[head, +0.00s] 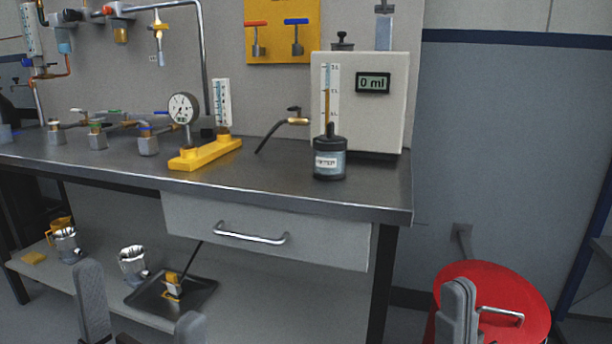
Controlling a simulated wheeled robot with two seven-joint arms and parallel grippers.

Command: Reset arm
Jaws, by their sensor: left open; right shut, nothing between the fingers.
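My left gripper (141,318) shows at the bottom left of the head view. Its two grey fingers stand wide apart with nothing between them, in front of the lower shelf. My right gripper (458,312) shows at the bottom right, in front of the red round lid. Its fingers are together and hold nothing. Both grippers are below the level of the bench top (280,185) and apart from the objects on it. The lower parts of both grippers are cut off by the picture's edge.
The bench has a closed drawer (190,215). On its top stand a dark-capped jar (330,160), a box reading 0 ml (395,120) and a gauge on a yellow base (205,153). The lower shelf (250,290) bears metal housings (133,262) and a dark tray (200,292). A red lidded bin (480,275) stands right.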

